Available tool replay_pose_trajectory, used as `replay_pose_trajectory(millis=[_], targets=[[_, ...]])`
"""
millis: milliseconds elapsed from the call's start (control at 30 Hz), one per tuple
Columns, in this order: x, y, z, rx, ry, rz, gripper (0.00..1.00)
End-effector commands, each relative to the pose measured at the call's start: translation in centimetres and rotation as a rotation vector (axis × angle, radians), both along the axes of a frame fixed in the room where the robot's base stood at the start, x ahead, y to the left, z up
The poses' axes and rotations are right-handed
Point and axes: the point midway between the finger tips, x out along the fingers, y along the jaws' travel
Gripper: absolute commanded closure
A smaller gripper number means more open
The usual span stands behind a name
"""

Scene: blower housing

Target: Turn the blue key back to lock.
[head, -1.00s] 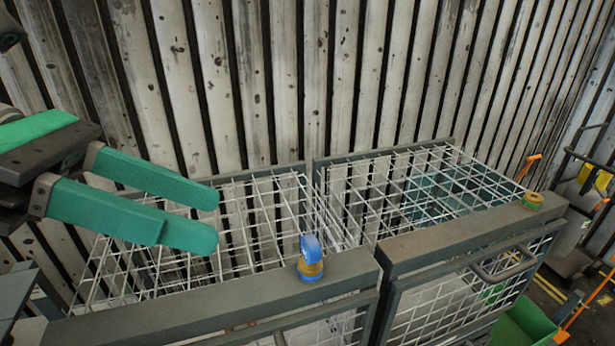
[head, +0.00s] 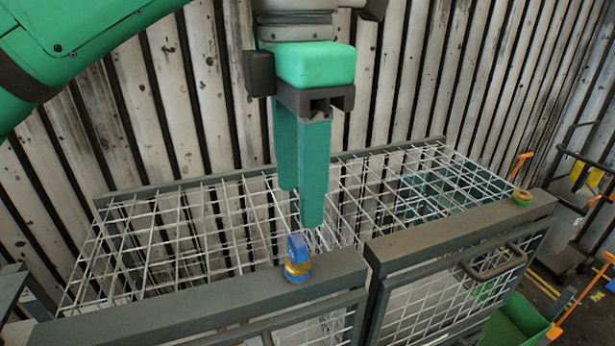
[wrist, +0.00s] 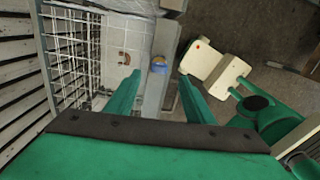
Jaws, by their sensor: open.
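The blue key (head: 298,249) stands upright in a brass and blue lock on the grey top rail of the left wire-mesh cage. In the wrist view the key (wrist: 158,60) shows from above, beyond my fingertips and between their lines. My gripper (head: 300,208) points down above the cage, with its green fingertips a little above and behind the key, not touching it. In the wrist view the two fingers (wrist: 160,88) are spread apart with nothing between them. The lock's inner position cannot be seen.
The left cage's top rail (head: 190,312) runs along the front. A ribbed metal wall (head: 420,80) stands behind. A green bin (head: 520,325) is at lower right.

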Motion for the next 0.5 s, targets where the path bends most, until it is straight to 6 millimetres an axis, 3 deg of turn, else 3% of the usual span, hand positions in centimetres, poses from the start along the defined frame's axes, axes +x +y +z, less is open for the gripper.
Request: replay_pose_trajectory(millis=[167, 500], targets=[[0.1, 0.1, -1.3, 0.005, 0.003, 0.002, 0.52], [0.0, 0.1, -6.4, 0.003, 0.003, 0.001, 0.52]])
